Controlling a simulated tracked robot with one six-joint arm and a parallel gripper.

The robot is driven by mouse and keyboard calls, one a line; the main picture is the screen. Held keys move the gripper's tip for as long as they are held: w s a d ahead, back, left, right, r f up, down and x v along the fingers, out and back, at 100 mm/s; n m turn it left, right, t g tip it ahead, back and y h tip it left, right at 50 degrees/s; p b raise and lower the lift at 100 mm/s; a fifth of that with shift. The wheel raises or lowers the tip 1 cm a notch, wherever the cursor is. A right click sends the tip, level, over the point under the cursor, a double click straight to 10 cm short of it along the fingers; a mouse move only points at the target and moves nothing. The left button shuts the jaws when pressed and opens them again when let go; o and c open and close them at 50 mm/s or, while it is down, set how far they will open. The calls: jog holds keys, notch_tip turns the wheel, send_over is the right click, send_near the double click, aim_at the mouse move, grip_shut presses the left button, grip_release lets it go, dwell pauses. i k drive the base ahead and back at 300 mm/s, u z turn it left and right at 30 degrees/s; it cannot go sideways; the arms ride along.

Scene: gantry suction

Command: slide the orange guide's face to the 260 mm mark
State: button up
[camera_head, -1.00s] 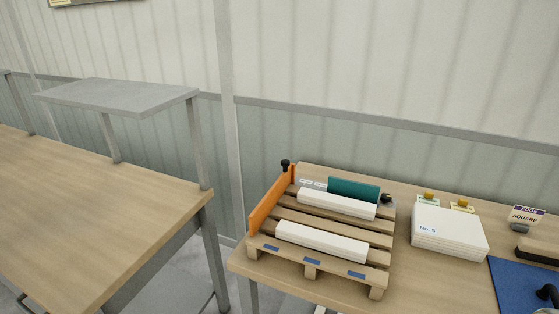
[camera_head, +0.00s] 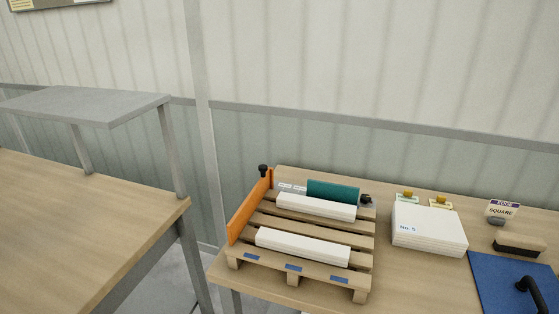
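The orange guide (camera_head: 250,207) stands upright along the left side of a small wooden pallet (camera_head: 308,224) on the right-hand table. A black knob (camera_head: 263,169) sits at its far end. Pale labels (camera_head: 292,187) lie just right of the guide's far end, but their marks are too small to read. A teal block (camera_head: 333,192) stands at the pallet's back, with a dark knob (camera_head: 366,199) at its right. Two white bars (camera_head: 302,247) lie across the pallet, apart from each other. My gripper is not in view.
A white stack marked No. 5 (camera_head: 428,229) sits right of the pallet. Further right are a blue mat (camera_head: 515,284) with a black handle, a dark brush-like block (camera_head: 519,244) and a SQUARE label (camera_head: 503,209). A gap separates the left table (camera_head: 75,225), which has a grey raised shelf (camera_head: 88,104).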

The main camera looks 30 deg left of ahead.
aim_at(235, 227)
jog(key=z, duration=0.95)
jog(key=k, duration=0.95)
jog(key=u, duration=1.8)
jog(key=i, duration=0.55)
jog(key=z, duration=0.05)
